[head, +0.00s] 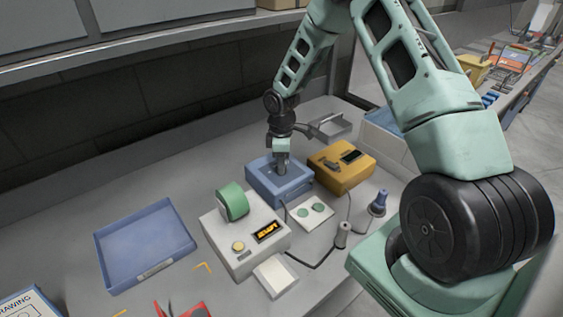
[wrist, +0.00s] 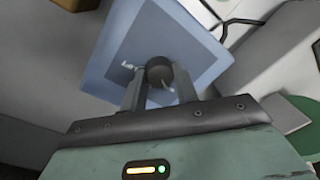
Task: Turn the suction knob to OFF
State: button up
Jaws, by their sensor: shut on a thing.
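A blue box (head: 262,188) stands on the bench, and its top face (wrist: 188,37) fills the upper middle of the wrist view. A dark round knob (wrist: 159,72) sits on that face, with a small pale mark on it and white lettering to its left, too small to read surely. My gripper (head: 282,168) points down at the box top in the head view. In the wrist view its two fingers (wrist: 158,88) are shut on the knob, one on each side. The head view hides the knob behind the fingers.
An empty blue tray (head: 125,262) lies at left. A tool in a stand (head: 377,204) is at right, with cables between.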

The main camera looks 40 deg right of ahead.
dwell(0.3)
jog(key=o, duration=1)
jog(key=shift+r, duration=0.15)
jog(key=r+b, duration=0.1)
jog(key=r, duration=0.4)
jog(key=r+b, duration=0.1)
jog(key=r, duration=0.5)
jog(key=r+b, duration=0.1)
jog(key=r, duration=0.5)
jog(key=shift+w+d+r, duration=0.1)
jog(key=shift+w+d, duration=0.2)
jog(key=shift+w, duration=0.05)
